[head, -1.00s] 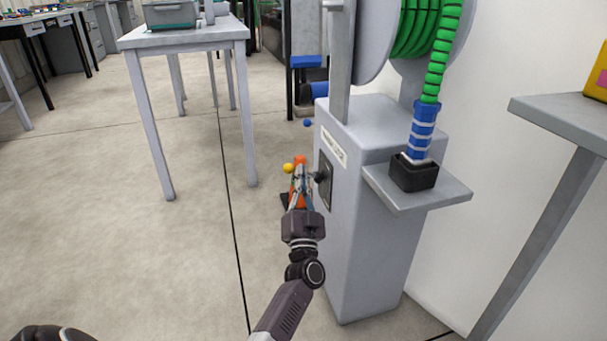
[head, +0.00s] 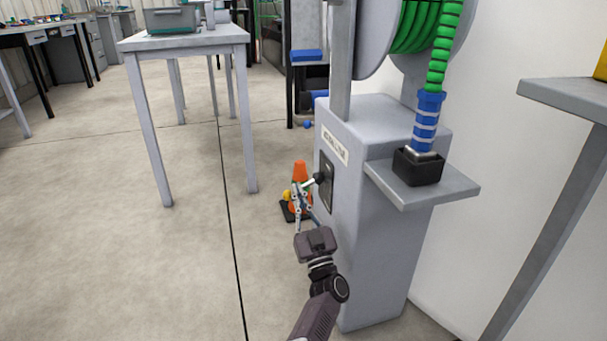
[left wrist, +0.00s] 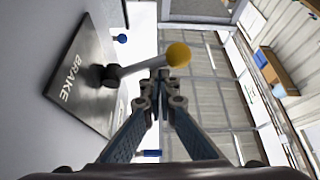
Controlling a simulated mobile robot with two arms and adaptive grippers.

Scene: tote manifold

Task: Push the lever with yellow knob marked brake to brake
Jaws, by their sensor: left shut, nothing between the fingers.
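The lever's yellow knob (head: 286,196) shows at the left side of the grey reel stand, partly behind my left gripper (head: 299,187). Its light rod comes from a black hub on a dark plate (head: 328,190). In the left wrist view the knob (left wrist: 178,55), rod (left wrist: 140,68) and hub (left wrist: 110,76) are clear, and the plate (left wrist: 75,70) bears the word BRAKE near one end. My left gripper is shut and empty, its fingertips close by the rod and knob; I cannot tell whether they touch. My right gripper is out of view.
The grey stand (head: 385,240) carries a green hose reel and a side shelf (head: 440,190). An orange cone (head: 300,170) stands on the floor behind the gripper. A table (head: 185,40) stands back left; the floor between is open.

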